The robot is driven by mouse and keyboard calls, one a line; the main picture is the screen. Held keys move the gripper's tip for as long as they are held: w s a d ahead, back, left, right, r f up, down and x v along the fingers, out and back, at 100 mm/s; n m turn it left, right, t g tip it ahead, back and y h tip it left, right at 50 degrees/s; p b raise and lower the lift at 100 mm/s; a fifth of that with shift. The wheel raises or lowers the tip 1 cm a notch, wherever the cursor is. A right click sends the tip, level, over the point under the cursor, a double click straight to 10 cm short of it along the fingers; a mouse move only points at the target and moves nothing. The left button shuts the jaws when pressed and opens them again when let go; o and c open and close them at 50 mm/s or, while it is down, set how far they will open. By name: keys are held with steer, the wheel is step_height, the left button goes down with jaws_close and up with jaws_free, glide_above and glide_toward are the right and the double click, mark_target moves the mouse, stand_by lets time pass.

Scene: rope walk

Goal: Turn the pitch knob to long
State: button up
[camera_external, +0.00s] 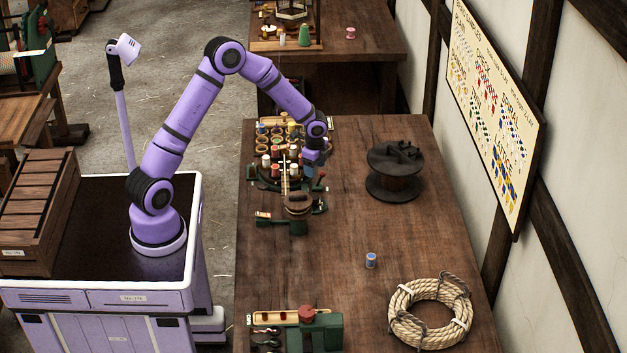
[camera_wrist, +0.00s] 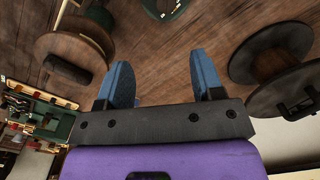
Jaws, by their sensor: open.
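A green machine (camera_external: 328,334) stands at the near left edge of the bench, with a reddish-brown knob (camera_external: 306,313) on top beside a pale strip. This may be the pitch knob; its label and setting are too small to read. A green machine also shows at the left edge of the wrist view (camera_wrist: 48,123), partly cut off. My gripper (camera_external: 314,172) is over the far part of the bench, beside the bobbin-laden machine and well away from that knob. In the wrist view its two blue fingers (camera_wrist: 158,72) are spread, with nothing between them.
The bobbin machine (camera_external: 268,186) carries a brown wooden reel (camera_external: 298,203). A dark spool (camera_external: 394,183) stands right of my gripper. A small blue thread spool (camera_external: 371,260) and a rope coil (camera_external: 430,310) lie nearer.

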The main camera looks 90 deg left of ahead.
glide_toward(314, 197)
steer(key=shift+h, duration=0.3)
steer(key=f, duration=0.9)
steer(key=shift+w+a+f, duration=0.1)
steer(key=shift+a+f, duration=0.1)
steer(key=c, duration=0.9)
